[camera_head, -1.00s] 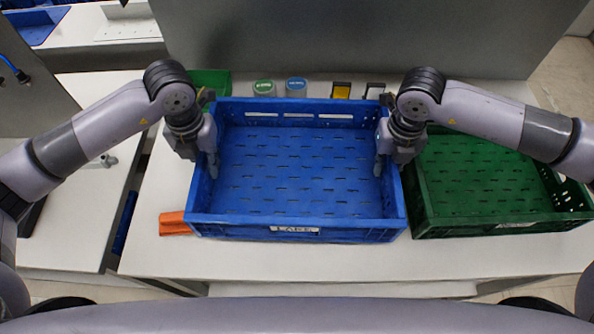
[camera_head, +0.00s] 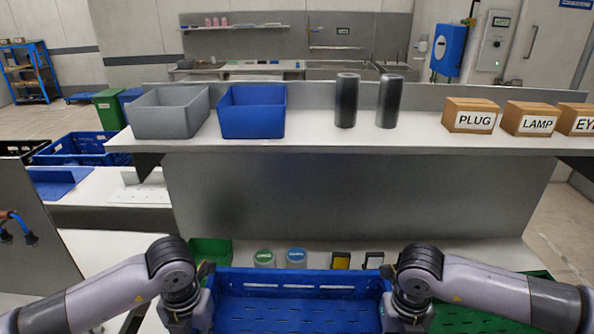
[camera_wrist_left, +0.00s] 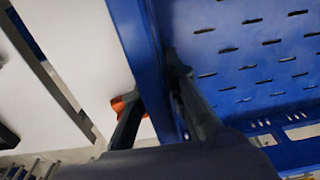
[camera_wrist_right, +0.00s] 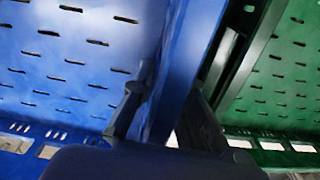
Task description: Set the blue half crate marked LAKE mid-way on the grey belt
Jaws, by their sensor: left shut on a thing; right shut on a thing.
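The blue half crate (camera_head: 300,282) is at the bottom of the head view, its near part cut off by the frame. Its LAKE label is out of view now. My left gripper (camera_wrist_left: 155,105) is shut on the crate's left wall (camera_wrist_left: 142,50), one finger inside and one outside. My right gripper (camera_wrist_right: 165,110) is shut on the opposite side wall (camera_wrist_right: 185,70) in the same way. In the head view both wrists stand at the crate's two sides, and the fingers are out of sight. No grey belt can be made out.
A green crate (camera_wrist_right: 275,80) stands close beside the right wall. Jars (camera_head: 297,257) and small boxes (camera_head: 341,260) stand behind the crate. A shelf above holds a grey bin (camera_head: 168,115), a blue bin (camera_head: 252,112), dark cylinders (camera_head: 346,100) and labelled cartons (camera_head: 471,115).

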